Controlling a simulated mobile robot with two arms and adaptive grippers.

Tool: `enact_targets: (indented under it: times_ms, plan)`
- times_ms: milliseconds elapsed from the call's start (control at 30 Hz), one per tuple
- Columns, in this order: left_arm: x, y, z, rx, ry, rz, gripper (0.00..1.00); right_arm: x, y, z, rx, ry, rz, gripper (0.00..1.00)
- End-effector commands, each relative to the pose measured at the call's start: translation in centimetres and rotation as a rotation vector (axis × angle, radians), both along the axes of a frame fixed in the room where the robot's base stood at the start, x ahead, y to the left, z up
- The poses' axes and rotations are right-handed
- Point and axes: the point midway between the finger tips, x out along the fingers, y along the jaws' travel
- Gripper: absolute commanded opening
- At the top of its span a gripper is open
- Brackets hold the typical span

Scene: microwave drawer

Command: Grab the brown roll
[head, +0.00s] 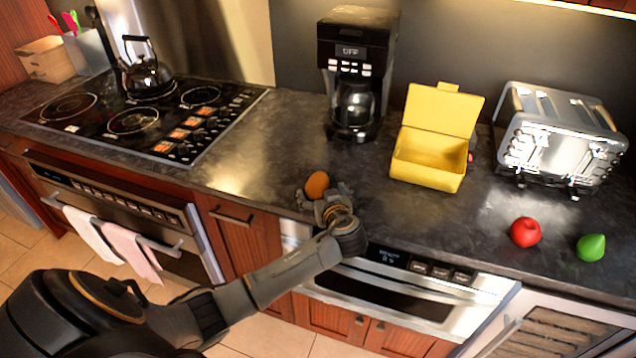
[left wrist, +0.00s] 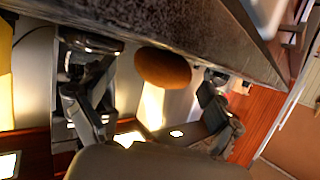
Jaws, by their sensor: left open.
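The brown roll (head: 317,185) is small and oval and lies on the dark countertop near its front edge, in front of the coffee maker. My left gripper (head: 324,203) is open at the roll, with its fingers spread low over the counter edge. In the left wrist view the roll (left wrist: 163,68) shows between the two spread fingers of the gripper (left wrist: 152,75), with a visible gap on each side. It does not look gripped. My right gripper is not in view.
A yellow open box (head: 428,172) stands right of the roll, with a coffee maker (head: 355,75) behind. A toaster (head: 560,140), a red apple (head: 525,232) and a green pear (head: 590,247) are further right. The stove (head: 140,115) is left. A drawer appliance (head: 400,290) sits below the counter.

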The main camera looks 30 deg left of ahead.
Motion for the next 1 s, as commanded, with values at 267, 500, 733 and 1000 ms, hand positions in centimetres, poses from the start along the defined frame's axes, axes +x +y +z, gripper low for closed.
enact_targets:
  times_ms: [267,500,733,1000]
  plan:
    - [1.9,2.1,-1.0,0.002,0.0,0.001,0.9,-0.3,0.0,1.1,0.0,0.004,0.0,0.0]
    - [1.9,2.2,-1.1,0.0,0.0,0.0,0.9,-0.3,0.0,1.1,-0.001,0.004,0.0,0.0]
    - [1.9,2.2,-1.1,0.0,0.0,0.0,0.43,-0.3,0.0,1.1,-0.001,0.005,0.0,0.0]
    - [1.9,2.1,-1.1,0.0,0.0,0.0,0.32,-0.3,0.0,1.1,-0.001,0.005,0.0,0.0]
